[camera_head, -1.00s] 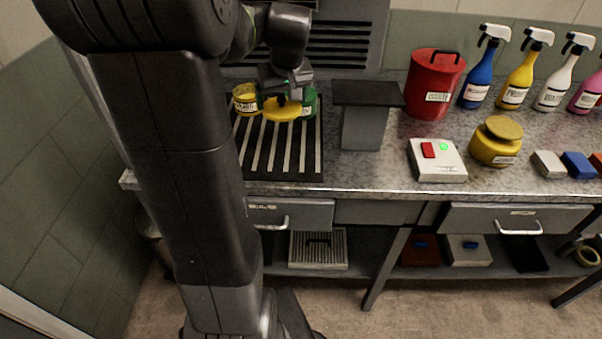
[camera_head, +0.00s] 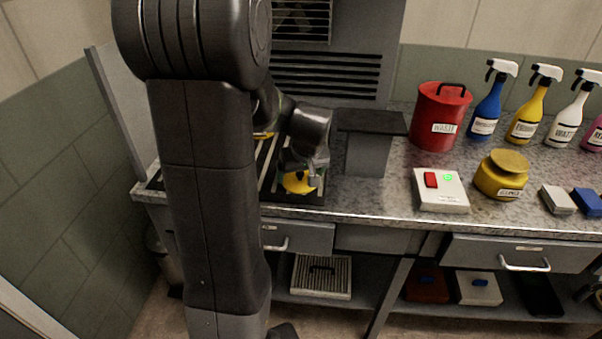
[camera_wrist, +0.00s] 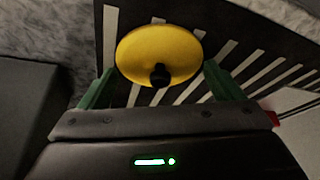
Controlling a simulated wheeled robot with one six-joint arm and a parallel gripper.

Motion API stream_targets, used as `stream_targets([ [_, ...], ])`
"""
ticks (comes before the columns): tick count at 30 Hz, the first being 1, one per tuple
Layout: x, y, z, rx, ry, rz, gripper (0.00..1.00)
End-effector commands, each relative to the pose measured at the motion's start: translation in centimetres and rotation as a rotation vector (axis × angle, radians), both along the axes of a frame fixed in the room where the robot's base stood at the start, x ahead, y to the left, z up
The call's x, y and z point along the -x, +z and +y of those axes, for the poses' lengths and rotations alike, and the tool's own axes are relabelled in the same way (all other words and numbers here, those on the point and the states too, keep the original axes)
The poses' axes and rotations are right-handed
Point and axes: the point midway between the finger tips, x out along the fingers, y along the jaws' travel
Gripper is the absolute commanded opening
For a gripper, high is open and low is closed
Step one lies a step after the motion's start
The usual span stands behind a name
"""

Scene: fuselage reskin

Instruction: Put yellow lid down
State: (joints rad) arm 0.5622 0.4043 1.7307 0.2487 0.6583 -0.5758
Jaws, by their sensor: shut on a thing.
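The yellow lid (camera_head: 297,184) is a round disc with a dark knob. My gripper (camera_head: 304,172) is shut on it over the front part of the dark slatted rack (camera_head: 292,200). The wrist view shows the lid (camera_wrist: 150,45) with its knob toward me, between the green fingers of my gripper (camera_wrist: 160,72), and the slats of the rack (camera_wrist: 255,62) beyond it. I cannot tell whether the lid touches the rack. A yellow sliver (camera_head: 263,135), probably the yellow jar seen earlier, shows behind my arm; the rest is hidden.
A grey stand (camera_head: 368,150) with a dark top is right of the rack. Farther right are a red waste can (camera_head: 438,115), a white switch box (camera_head: 440,190), a lidded yellow jar (camera_head: 501,178) and several spray bottles. The counter's front edge is close to the rack.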

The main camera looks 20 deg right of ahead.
Motion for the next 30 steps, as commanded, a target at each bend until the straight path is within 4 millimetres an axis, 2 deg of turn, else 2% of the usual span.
stream_targets([
  [11, 0.0, -0.6, 0.0, 0.0, 0.0, -0.001, 0.65],
  [12, 0.0, -0.4, 0.0, 0.0, 0.0, -0.001, 0.95],
  [13, 0.0, -0.4, 0.0, 0.0, 0.0, -0.001, 1.0],
  [23, 0.0, 0.2, 0.0, 0.0, 0.0, -0.001, 1.0],
  [26, 0.4, 1.2, 0.0, 0.001, -0.001, -0.004, 1.0],
  [30, 1.4, 3.6, 0.2, 0.002, -0.003, -0.006, 1.0],
])
